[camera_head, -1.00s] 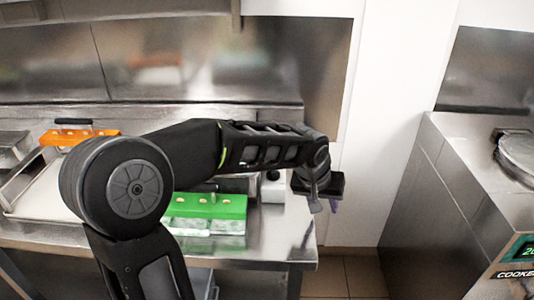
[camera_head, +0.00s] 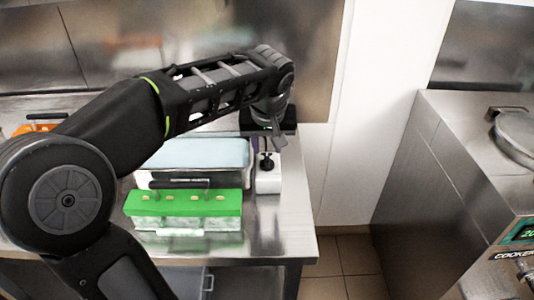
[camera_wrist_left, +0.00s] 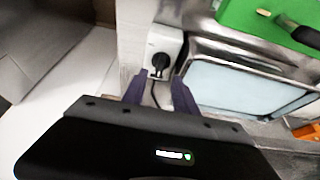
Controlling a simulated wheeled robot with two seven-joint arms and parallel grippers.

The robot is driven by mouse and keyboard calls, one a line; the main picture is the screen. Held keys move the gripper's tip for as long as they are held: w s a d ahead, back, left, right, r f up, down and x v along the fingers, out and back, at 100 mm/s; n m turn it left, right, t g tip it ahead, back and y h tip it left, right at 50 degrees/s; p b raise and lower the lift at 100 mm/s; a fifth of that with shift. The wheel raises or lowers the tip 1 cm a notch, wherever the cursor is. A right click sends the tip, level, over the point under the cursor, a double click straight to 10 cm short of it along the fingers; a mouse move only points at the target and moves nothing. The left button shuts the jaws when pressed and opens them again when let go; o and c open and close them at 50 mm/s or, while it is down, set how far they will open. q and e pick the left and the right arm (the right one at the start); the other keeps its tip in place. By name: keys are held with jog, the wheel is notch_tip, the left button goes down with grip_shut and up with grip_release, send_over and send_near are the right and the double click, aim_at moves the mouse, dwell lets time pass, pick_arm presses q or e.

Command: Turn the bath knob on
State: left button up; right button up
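A small white box (camera_head: 268,181) stands at the right end of the steel counter, with a black knob-like part (camera_head: 267,163) on it. In the left wrist view the white box (camera_wrist_left: 166,42) and black part (camera_wrist_left: 158,62) lie just beyond the fingertips, with a dark cord below the part. A bath with a pale blue top (camera_head: 195,153) adjoins the box. My left gripper (camera_head: 267,148) is over the far side of the box. Its purple fingers (camera_wrist_left: 159,84) are apart with nothing gripped, seen on either side of the cord. My right gripper is out of view.
A green rack with a black handle (camera_head: 183,203) stands in front of the bath. An orange rack (camera_head: 35,128) is at the far left, partly behind my arm. A steel cooker unit (camera_head: 455,150) stands right, across a floor gap (camera_head: 345,260).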

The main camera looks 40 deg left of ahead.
aim_at(267, 158)
pick_arm(q)
jog(key=x, duration=0.5)
jog(key=shift+a+f, duration=0.1)
jog(key=shift+f, duration=0.15)
grip_shut()
dwell(0.4)
